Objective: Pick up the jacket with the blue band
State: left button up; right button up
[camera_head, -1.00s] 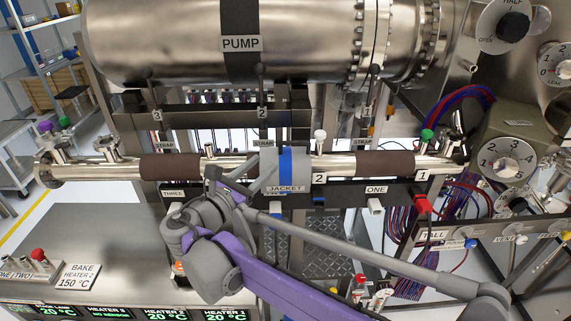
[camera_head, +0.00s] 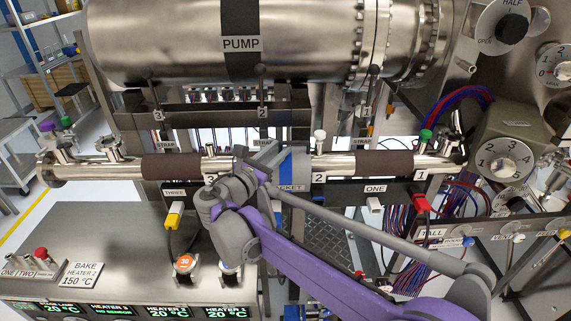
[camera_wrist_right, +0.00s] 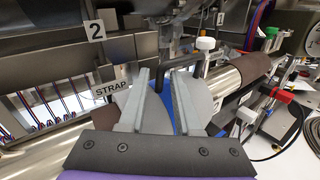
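The jacket with the blue band (camera_head: 301,166) sits around the horizontal steel pipe in the head view, near the middle. It is grey, with a blue band and a label whose left part is hidden. My right gripper (camera_head: 257,157) is at its left side and covers part of it. In the right wrist view the gripper (camera_wrist_right: 161,88) has its two grey fingers apart, with the blue band (camera_wrist_right: 166,98) showing between and beyond them. I cannot tell whether the fingers touch the jacket. My left gripper is not in view.
The steel pipe (camera_head: 331,164) carries brown sleeves on both sides, including one at the right (camera_head: 384,163). The large pump cylinder (camera_head: 170,40) is above. A heater control box (camera_head: 120,235) stands below left. Cables and valves crowd the right.

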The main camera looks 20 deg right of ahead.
grip_shut()
dwell(1.1)
